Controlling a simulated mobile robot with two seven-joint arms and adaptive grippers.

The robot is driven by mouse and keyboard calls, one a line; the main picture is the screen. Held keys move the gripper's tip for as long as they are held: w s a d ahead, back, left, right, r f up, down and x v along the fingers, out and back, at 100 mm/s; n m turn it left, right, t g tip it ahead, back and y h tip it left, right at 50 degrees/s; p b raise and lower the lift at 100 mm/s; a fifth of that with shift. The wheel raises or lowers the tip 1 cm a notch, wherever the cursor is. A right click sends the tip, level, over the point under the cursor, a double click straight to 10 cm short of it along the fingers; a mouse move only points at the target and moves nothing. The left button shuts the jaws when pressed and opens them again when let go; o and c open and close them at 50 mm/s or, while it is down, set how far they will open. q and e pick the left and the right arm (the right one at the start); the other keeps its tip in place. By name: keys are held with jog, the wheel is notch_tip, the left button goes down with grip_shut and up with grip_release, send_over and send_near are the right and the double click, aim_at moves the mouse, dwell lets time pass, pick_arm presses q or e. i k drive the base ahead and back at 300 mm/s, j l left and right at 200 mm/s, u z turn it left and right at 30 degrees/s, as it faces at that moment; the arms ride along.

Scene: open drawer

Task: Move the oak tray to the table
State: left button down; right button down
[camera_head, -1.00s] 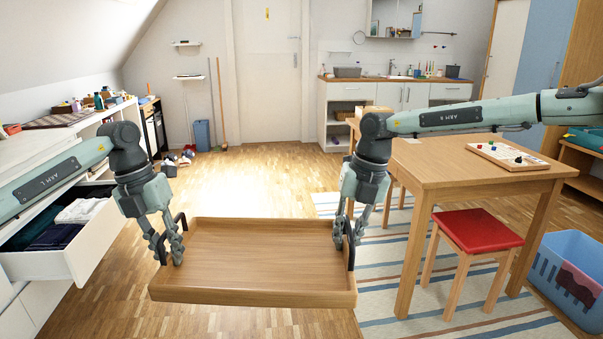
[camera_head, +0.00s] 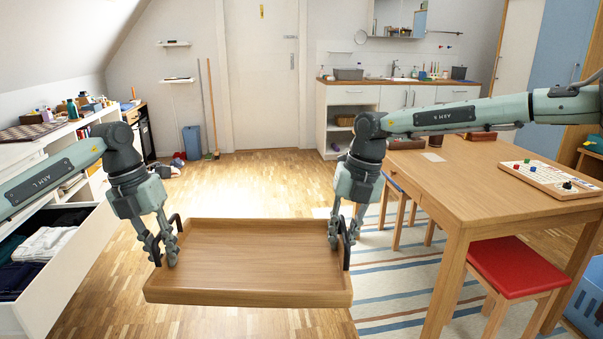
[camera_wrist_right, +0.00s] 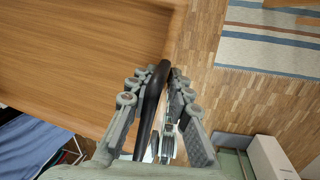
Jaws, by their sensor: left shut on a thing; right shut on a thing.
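The oak tray (camera_head: 255,262) is held level in the air in front of me, over the floor, and looks empty. My left gripper (camera_head: 165,250) is shut on the dark handle at its left end. My right gripper (camera_head: 343,238) is shut on the dark handle at its right end. In the right wrist view the tray (camera_wrist_right: 75,50) shows at upper left, and the right gripper (camera_wrist_right: 155,100) has its fingers on both sides of the black handle. The wooden table (camera_head: 460,180) stands to the right of the tray, apart from it.
On the table are a game board with small pieces (camera_head: 545,178) and several small items at its far end. A red stool (camera_head: 512,266) stands at the table's near side. An open drawer (camera_head: 75,265) juts out at left. A striped rug (camera_head: 390,275) lies below.

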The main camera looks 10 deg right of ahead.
aim_at(461, 176)
jog(key=i+z, duration=0.1)
jog(key=i, duration=0.75)
jog(key=i+j+z, duration=0.1)
jog(key=i, duration=0.75)
jog(key=i+z, duration=0.35)
jog(key=i, duration=0.35)
jog(key=i+j+z, duration=0.15)
jog(key=i+z, duration=0.25)
jog(key=i, duration=0.35)
jog(key=z, duration=1.75)
